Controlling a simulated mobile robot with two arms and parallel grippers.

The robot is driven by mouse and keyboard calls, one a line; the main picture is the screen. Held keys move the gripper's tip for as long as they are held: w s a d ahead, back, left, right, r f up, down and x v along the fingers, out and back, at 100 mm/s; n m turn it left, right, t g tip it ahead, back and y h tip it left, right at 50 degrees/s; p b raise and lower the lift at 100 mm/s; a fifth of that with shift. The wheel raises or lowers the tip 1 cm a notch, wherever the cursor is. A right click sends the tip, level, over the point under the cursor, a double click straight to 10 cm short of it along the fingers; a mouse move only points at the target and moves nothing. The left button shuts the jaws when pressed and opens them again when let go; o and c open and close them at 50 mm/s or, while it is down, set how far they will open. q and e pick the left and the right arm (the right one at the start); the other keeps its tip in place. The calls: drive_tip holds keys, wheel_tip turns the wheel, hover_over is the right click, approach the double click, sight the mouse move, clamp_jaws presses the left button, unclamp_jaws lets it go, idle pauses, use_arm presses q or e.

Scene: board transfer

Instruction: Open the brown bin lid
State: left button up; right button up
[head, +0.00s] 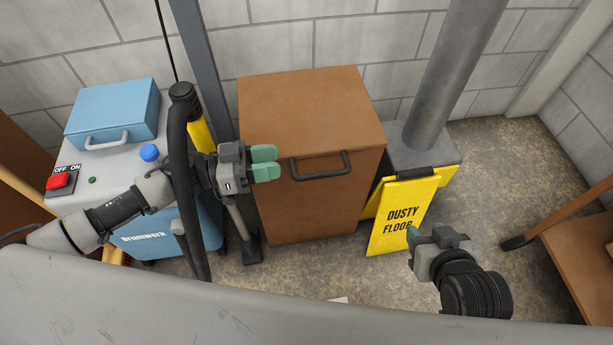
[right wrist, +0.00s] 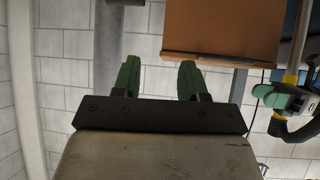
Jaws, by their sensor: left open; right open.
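The brown bin (head: 312,205) stands against the wall in the head view. Its brown lid (head: 310,105) lies flat and closed on top. A dark bar handle (head: 320,170) is at the lid's front edge. My left gripper (head: 266,163) is open and empty, with green fingertips just left of the handle, seemingly apart from it. My right gripper (head: 425,232) is open and empty, in front of the yellow sign and lower right of the bin. The right wrist view shows its two green fingers (right wrist: 158,78) spread, with the brown bin (right wrist: 220,28) beyond.
A yellow "dusty floor" sign (head: 392,230) stands right of the bin, by a grey pipe (head: 450,75). A grey-blue machine (head: 110,175) with a blue case and a black hose (head: 180,180) stand left. A brown table (head: 580,245) is at right.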

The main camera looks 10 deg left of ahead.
use_arm(q)
drive_tip(key=b, duration=0.4)
approach(307, 176)
drive_tip(key=d+f, duration=0.1)
drive_tip(key=d, duration=0.1)
drive_tip(key=x, duration=0.6)
drive_tip(key=shift+w+d+r+b, duration=0.1)
drive_tip(key=shift+w+d+b, duration=0.1)
drive_tip(key=shift+w+b, duration=0.15)
drive_tip(key=shift+w+d, duration=0.3)
drive_tip(key=shift+d, duration=0.35)
use_arm(e)
drive_tip(key=w+a+r+t+y, duration=0.1)
drive_tip(key=r+t+y, duration=0.1)
drive_tip(key=r+t, duration=0.4)
drive_tip(key=w+a+r+t+y, duration=0.2)
drive_tip(key=r+t, duration=0.5)
drive_tip(key=shift+a+r+n, duration=0.2)
drive_tip(key=shift+r+n, duration=0.1)
drive_tip(key=shift+r, duration=0.05)
use_arm(q)
clamp_jaws()
